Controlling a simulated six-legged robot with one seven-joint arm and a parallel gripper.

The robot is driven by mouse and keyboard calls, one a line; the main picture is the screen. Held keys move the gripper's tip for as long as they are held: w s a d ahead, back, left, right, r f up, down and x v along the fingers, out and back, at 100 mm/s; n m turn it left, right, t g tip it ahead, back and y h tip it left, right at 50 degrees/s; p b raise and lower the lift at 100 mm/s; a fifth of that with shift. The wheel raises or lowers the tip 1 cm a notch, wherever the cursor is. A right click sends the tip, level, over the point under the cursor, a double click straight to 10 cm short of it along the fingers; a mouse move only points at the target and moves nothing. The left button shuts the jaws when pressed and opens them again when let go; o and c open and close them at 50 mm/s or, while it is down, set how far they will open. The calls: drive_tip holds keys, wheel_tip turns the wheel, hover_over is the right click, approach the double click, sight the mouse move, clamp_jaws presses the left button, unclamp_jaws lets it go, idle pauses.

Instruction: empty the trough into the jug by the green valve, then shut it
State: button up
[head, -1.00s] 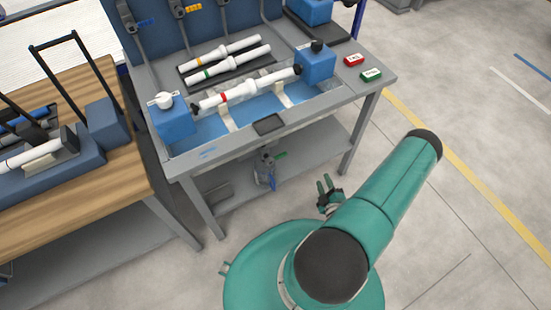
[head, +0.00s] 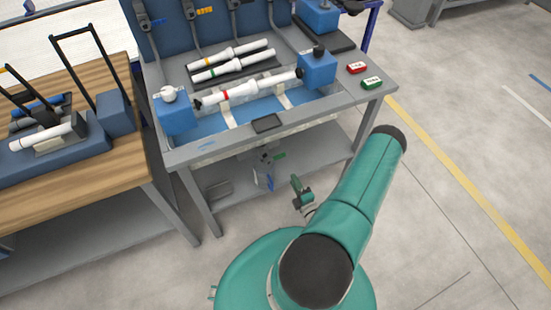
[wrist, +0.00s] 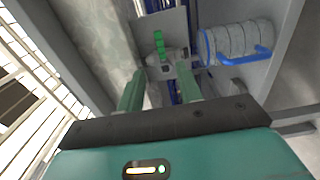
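The green valve handle (head: 280,156) sits under the bench, below the trough (head: 247,106). In the wrist view the green handle (wrist: 159,44) stands upright ahead, just beyond my fingertips, on a grey fitting. My gripper (head: 300,190) is in front of the bench's lower shelf, to the right of and below the valve. In the wrist view its two green fingers (wrist: 158,84) are apart with nothing between them. A ribbed clear vessel with a blue rim and handle, which looks like the jug (wrist: 230,42), lies to the right of the valve in the wrist view.
The bench has legs (head: 210,205) and a lower shelf (head: 222,190) around the valve. White pipes (head: 230,66) lie on top, with red and green buttons (head: 372,84) at the right. A wooden table (head: 110,165) stands left. The floor to the right is open.

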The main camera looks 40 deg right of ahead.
sight(281, 157)
drive_tip(key=x, duration=1.4)
drive_tip(key=shift+c, duration=0.3)
clamp_jaws()
